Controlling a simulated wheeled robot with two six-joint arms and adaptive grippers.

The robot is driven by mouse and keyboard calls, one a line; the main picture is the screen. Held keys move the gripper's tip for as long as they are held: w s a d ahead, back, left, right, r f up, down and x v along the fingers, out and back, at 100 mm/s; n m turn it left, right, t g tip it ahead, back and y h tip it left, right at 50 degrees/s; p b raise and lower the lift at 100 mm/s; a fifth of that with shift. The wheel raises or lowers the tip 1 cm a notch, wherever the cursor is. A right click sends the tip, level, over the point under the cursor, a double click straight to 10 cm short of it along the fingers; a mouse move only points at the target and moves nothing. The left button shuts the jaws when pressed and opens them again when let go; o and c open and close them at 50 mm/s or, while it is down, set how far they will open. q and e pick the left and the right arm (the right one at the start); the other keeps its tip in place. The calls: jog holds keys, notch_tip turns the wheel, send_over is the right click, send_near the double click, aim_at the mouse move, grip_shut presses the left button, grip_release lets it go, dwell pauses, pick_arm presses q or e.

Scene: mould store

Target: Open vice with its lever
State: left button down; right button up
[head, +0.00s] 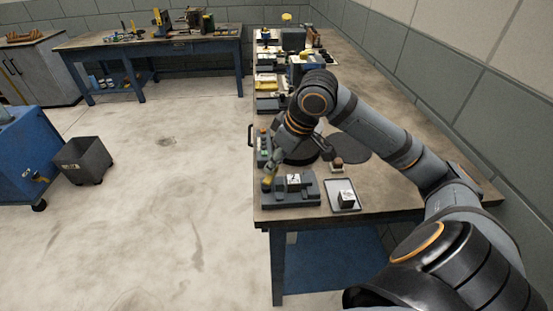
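A low dark grey vice (302,197) sits near the front left corner of the workbench. A pale block with dark marks (293,181) is at its middle, seemingly between the jaws. A small yellow piece (267,184), which looks like the lever's grip, is at the vice's left end. My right gripper (270,174) reaches down from above, its tips right by the yellow piece. The fingers are small and dark, and I cannot tell whether they touch or close on it. My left gripper is out of view.
More gear crowds the bench's far end.

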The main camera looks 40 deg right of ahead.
grip_shut()
jog(key=shift+s+d+r+m+p, duration=0.1)
jog(key=shift+s+r+m+p, duration=0.1)
jog(key=shift+m+p, duration=0.3)
jog(key=shift+s+f+m+h+p, duration=0.1)
jog(key=shift+s+m+h+p, duration=0.15)
jog(key=shift+m+h+p, duration=0.25)
jog(key=shift+f, duration=0.1)
jog(key=shift+o, duration=2.1)
grip_release()
